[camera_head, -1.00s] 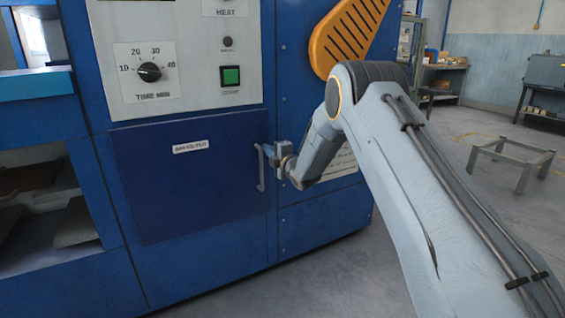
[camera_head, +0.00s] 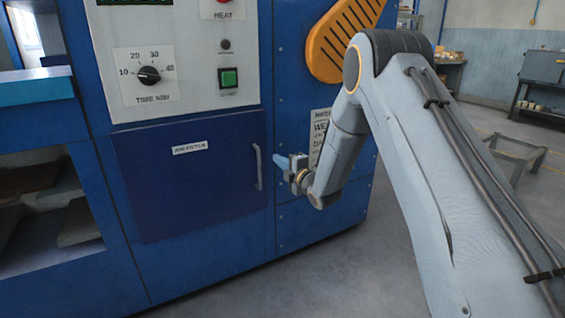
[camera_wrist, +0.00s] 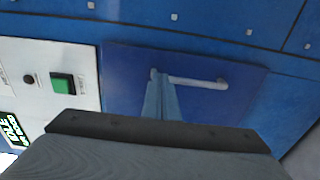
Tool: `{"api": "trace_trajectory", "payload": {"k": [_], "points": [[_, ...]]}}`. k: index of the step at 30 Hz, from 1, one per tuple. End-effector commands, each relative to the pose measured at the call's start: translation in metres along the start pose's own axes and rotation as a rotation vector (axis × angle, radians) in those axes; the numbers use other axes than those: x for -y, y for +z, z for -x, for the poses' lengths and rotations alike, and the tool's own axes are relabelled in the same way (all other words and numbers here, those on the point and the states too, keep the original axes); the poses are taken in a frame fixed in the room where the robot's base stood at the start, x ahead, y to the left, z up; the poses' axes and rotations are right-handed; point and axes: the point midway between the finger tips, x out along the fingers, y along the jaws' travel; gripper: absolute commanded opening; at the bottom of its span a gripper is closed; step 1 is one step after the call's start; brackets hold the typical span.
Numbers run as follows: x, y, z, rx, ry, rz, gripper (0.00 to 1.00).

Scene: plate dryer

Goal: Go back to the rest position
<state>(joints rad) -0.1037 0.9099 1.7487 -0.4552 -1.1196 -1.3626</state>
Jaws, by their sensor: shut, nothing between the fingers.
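My gripper (camera_head: 280,160) is in front of the blue plate dryer, just right of the grey vertical handle (camera_head: 258,167) on its dark blue door (camera_head: 190,190). The door looks closed. In the head view a small gap shows between the fingers and the handle. In the wrist view my gripper (camera_wrist: 156,78) points at the door, its fingers together and empty, and overlaps one end of the handle (camera_wrist: 195,82). My arm reaches in from the right, bent at a high elbow.
Above the door is a control panel with a timer knob (camera_head: 149,75) and a green button (camera_head: 229,78). An orange slotted guard (camera_head: 343,40) is at the upper right, close behind my elbow. A low metal frame (camera_head: 518,155) stands on the floor at right. Open floor lies between.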

Motion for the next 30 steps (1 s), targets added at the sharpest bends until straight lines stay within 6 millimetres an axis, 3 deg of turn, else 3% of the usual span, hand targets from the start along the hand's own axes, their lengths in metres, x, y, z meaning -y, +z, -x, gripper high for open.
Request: {"api": "trace_trajectory", "payload": {"k": [3,10,14,17,23,30], "points": [[0.0,-0.001,0.015,0.0,-0.001,-0.001,0.0],[-0.006,-0.003,0.026,0.014,-0.035,-0.034,0.0],[-0.017,-0.005,0.037,0.072,-0.143,-0.146,0.0],[-0.026,-0.008,0.057,0.149,-0.257,-0.276,0.0],[-0.037,-0.024,0.121,0.341,-0.472,-0.56,0.0],[-0.042,-0.062,0.233,0.619,-0.696,-0.899,0.0]]}}
